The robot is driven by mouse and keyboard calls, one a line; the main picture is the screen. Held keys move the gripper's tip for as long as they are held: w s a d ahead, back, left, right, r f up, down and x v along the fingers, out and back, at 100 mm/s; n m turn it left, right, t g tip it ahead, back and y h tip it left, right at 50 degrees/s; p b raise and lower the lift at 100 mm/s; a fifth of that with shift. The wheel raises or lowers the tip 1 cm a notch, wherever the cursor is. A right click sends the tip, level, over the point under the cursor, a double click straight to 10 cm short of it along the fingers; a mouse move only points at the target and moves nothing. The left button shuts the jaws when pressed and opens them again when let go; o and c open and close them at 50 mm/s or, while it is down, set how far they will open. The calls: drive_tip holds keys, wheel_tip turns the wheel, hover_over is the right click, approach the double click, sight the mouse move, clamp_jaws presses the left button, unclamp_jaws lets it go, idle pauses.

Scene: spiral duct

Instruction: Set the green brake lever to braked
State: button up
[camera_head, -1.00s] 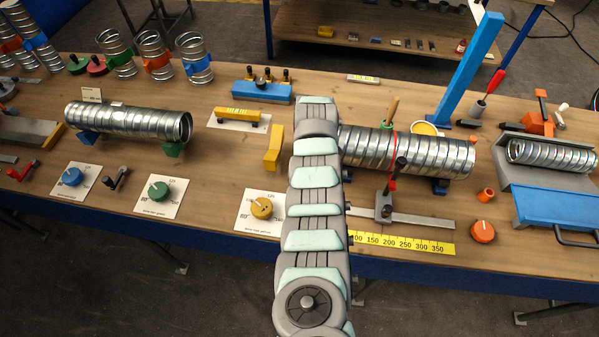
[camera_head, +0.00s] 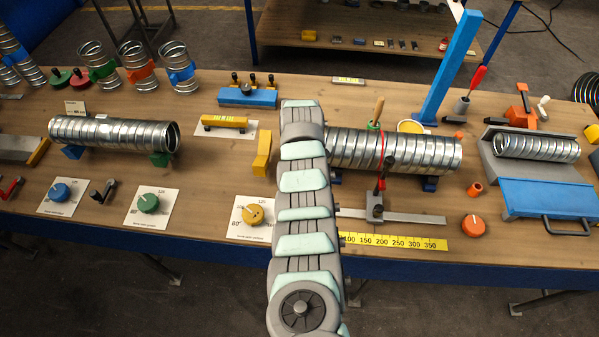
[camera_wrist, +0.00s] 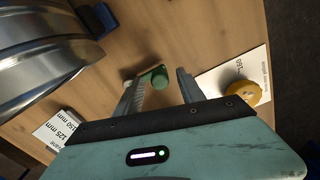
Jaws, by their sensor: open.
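My gripper (camera_wrist: 154,82) is open, one finger on each side of the green knob. A gap shows on the right between finger and knob; whether the left finger touches the lever I cannot tell. In the head view my arm hides the green lever and my gripper.
A yellow dial (camera_wrist: 240,92) on a white card sits right of the fingers in the wrist view; a metal duct (camera_wrist: 40,45) is at upper left. In the head view, the middle duct (camera_head: 400,150) and a steel rail (camera_head: 410,216) lie right of my arm.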

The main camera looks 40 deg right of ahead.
drive_tip(key=shift+d+r, duration=0.1)
drive_tip(key=shift+r, duration=0.5)
wheel_tip(320, 180, up, 10)
drive_tip(key=b, duration=0.1)
drive_tip(key=shift+f+b, duration=0.2)
drive_tip(key=shift+b, duration=0.1)
